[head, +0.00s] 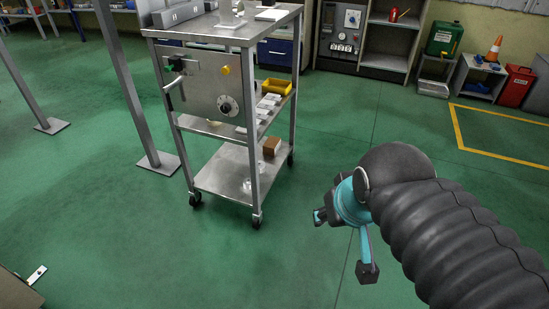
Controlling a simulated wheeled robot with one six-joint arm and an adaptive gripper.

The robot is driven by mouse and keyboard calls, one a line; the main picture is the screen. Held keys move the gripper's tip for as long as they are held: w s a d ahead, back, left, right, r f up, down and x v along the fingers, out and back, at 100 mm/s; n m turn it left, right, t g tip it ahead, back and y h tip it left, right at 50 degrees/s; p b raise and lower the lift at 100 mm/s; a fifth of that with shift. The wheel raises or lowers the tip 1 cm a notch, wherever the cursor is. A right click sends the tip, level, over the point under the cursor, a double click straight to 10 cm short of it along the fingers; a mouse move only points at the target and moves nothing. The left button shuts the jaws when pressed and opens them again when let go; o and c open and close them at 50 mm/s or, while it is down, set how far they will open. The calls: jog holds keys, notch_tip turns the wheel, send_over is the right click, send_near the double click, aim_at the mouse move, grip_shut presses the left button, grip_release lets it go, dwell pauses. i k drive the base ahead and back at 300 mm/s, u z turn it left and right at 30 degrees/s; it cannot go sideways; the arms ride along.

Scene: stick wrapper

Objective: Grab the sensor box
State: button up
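My gripper (343,244) is at the lower right of the head view, at the end of my dark ribbed arm. Its two fingers are spread wide with nothing seen between them, over the green floor. A steel wheeled cart (228,180) stands to its left, apart from it. I cannot tell which item is the sensor box. A small brown box (272,146) sits on the cart's bottom shelf. Several small pale boxes (266,105) lie in a row on the middle shelf, near a yellow bin (276,87). Grey metal parts (178,14) are on the top.
The cart's front panel (205,85) has knobs and a handle. Grey posts (126,80) with floor plates stand left of it. A control cabinet (341,35), shelves, an orange cone (494,49) and a red container (515,86) line the back. The floor between gripper and cart is clear.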

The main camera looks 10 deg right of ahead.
aim_at(270, 146)
jog(key=z, duration=0.75)
jog(key=i, duration=0.55)
jog(key=z, duration=0.65)
jog(key=i, duration=1.7)
jog(key=u, duration=0.75)
jog(key=i, duration=0.9)
jog(key=u, duration=1.35)
jog(key=i, duration=0.3)
jog(key=u, duration=0.25)
